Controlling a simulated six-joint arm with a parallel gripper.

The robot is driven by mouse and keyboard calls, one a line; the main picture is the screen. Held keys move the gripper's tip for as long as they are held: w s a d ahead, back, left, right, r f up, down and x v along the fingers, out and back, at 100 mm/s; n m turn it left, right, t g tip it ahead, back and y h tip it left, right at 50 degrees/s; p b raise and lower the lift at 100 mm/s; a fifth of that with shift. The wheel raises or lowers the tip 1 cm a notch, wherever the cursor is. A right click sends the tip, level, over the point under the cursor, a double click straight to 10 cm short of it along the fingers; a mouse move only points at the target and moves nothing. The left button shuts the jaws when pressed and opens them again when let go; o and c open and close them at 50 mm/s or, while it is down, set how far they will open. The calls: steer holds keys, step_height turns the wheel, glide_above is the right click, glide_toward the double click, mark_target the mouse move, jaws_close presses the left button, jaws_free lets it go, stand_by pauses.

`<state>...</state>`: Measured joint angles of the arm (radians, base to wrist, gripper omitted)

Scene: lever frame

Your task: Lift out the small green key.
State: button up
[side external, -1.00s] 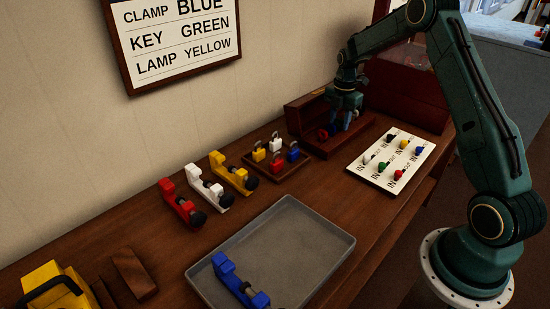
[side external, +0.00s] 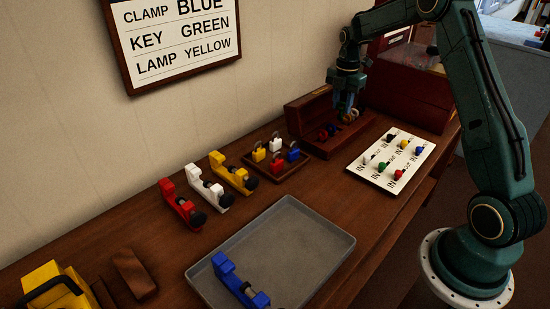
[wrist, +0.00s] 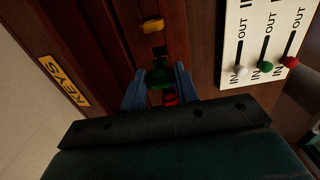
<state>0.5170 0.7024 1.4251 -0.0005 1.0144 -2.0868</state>
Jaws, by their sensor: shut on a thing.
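The small green key (wrist: 161,78) shows between the two fingers of my gripper (wrist: 160,86) in the wrist view. My gripper is shut on it. In the side view my gripper (side external: 346,112) points down just above the open wooden key box (side external: 345,143). The green key is too small to make out there. A red key (side external: 323,135) and a blue key (side external: 332,129) sit in the box. In the wrist view a yellow key (wrist: 152,25) lies beyond the fingers, and a red one (wrist: 169,99) shows just below the green key.
A white lever panel (side external: 370,168) with coloured knobs stands right of the box. A small tray of padlocks (side external: 284,177) stands to its left, then red, white and yellow clamps (side external: 206,187). A grey tray (side external: 318,236) holds a blue clamp (side external: 240,283). A wall sign (side external: 173,38) reads KEY GREEN.

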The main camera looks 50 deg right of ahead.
step_height(320, 180, up, 14)
stand_by(0.4)
stand_by(0.5)
